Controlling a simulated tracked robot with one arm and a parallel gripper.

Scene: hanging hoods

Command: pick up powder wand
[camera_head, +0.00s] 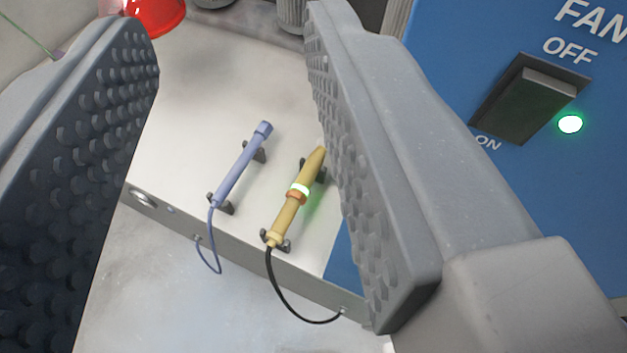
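Two wands rest in dark holder clips on a pale box top, between my fingers in the picture. One is a slim blue-violet wand (240,167) with a blue cord. The other is a yellow wand (289,213) with an orange band, a green-lit ring and a black cord. No label shows which one is the powder wand. My gripper (230,45) is open and empty, with its studded grey fingers wide apart. The yellow wand lies close to the right finger in the picture; I see no contact. The gap in depth is hard to judge.
A blue panel (440,30) marked FAN stands at right, with a dark OFF/ON rocker switch (525,100) and a lit green lamp (570,124). A red rounded object (160,12) is at top left. The pale surface (205,85) behind the wands is mostly clear.

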